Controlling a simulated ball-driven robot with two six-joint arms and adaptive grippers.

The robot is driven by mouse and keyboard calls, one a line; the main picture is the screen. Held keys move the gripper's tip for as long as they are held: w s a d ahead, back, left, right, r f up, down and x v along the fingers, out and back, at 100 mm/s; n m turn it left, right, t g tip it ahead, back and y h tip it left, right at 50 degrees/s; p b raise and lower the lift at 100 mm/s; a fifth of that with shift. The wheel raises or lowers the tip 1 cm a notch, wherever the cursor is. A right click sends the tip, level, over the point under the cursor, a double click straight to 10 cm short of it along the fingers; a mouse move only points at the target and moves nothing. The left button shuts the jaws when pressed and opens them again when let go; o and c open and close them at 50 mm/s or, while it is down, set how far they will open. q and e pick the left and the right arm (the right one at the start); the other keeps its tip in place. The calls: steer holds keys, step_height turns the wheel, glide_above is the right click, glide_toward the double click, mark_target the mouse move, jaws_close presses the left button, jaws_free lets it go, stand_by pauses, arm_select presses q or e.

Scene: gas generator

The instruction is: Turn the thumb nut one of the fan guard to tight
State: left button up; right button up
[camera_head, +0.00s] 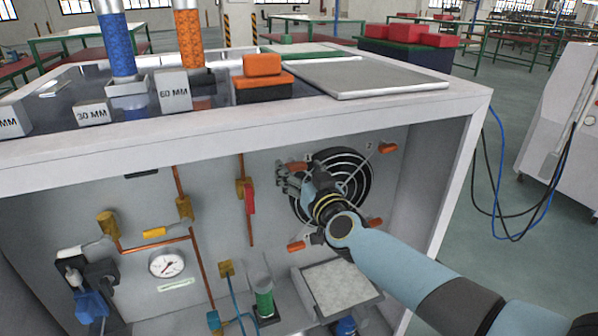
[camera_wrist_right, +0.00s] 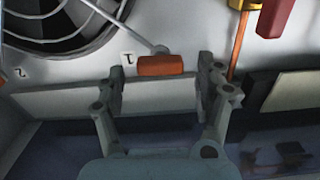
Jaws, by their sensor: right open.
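The fan guard (camera_head: 343,187) is a dark round grille on the cabinet's back panel, with orange thumb nuts around it. Thumb nut one (camera_head: 301,166) is the orange one at the guard's upper left, partly behind my right gripper (camera_head: 290,178). In the right wrist view, thumb nut one (camera_wrist_right: 160,66) is a short orange bar beside a label "1". It sits between the two open fingertips of my right gripper (camera_wrist_right: 163,75), with a visible gap on each side. The fan guard (camera_wrist_right: 60,22) fills that view's upper left. My left gripper is not in view.
Thumb nut two (camera_head: 387,148) is at the guard's upper right. A red lever (camera_head: 250,199) on a copper pipe lies left of the fan. A tilted pale tray (camera_head: 335,288) sits below. The cabinet's top edge (camera_head: 240,132) overhangs the panel.

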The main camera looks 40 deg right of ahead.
steer(key=shift+w+d, duration=0.1)
steer(key=shift+w, duration=0.3)
steer(key=c, duration=1.2)
steer(key=shift+o, duration=0.2)
